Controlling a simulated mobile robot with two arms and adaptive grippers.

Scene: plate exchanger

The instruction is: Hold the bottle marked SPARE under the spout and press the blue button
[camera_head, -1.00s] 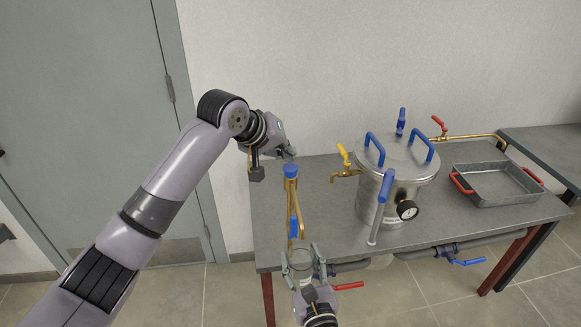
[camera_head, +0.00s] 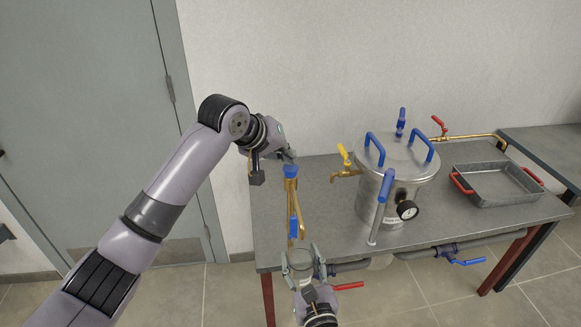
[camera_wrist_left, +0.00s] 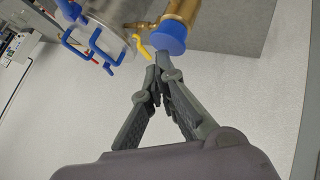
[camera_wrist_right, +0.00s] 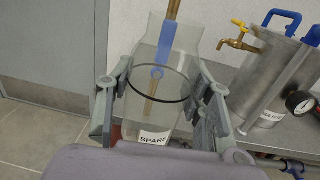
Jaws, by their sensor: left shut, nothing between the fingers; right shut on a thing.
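The blue button (camera_head: 291,172) caps a brass fitting (camera_head: 290,186) at the table's left end. My left gripper (camera_head: 291,155) is shut and empty, with its fingertips right at the button. In the left wrist view the fingertips (camera_wrist_left: 162,60) overlap the edge of the blue button (camera_wrist_left: 169,36); I cannot tell whether they touch. My right gripper (camera_head: 300,262) is shut on a clear bottle (camera_head: 300,258). In the right wrist view the bottle (camera_wrist_right: 150,108) has a SPARE label and is near upright. The brass spout (camera_wrist_right: 173,8) with a blue part shows at and through its mouth.
A steel pot (camera_head: 394,190) with blue handles, a gauge and a brass tap (camera_head: 344,173) stands right of the fitting. A metal tray (camera_head: 497,185) with red handles sits farther right on the grey table (camera_head: 450,225). Pipes and a red lever (camera_head: 347,286) are below the table edge.

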